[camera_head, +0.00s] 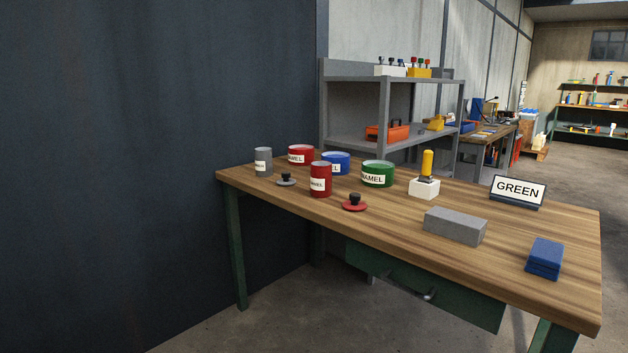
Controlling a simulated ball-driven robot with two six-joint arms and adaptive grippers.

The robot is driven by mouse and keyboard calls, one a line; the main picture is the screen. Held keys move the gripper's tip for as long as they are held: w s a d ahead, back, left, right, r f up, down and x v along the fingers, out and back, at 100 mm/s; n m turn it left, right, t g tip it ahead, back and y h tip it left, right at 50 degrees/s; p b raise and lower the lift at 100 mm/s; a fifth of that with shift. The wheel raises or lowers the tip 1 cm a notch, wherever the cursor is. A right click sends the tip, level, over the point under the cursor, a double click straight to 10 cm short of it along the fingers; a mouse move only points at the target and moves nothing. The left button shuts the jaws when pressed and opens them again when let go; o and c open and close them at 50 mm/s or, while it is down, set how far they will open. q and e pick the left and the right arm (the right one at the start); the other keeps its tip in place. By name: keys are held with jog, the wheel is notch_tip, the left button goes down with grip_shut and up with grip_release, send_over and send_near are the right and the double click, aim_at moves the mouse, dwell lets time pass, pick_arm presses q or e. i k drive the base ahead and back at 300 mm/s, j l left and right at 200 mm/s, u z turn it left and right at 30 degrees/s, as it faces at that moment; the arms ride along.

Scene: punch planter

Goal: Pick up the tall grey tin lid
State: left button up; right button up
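A grey lid (286,182) with a dark knob lies on the wooden workbench (390,221), near its left end. The tall grey tin (263,156) stands upright just behind and left of this lid, apart from it. A tall red tin (320,184) stands to the right of the grey lid. A red lid (355,205) with a dark knob lies in front and right of the red tin. Neither of my grippers is in view.
Wide red (301,150), blue (336,158) and green (377,168) tins stand along the back. A yellow-handled tool in a white block (424,188), a GREEN sign (518,190), a grey block (456,226) and a blue block (544,258) are further right. The bench's front left is clear.

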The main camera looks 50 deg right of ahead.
aim_at(285, 181)
jog(key=z, duration=1.3)
jog(key=i+z, duration=0.1)
jog(key=i, duration=0.2)
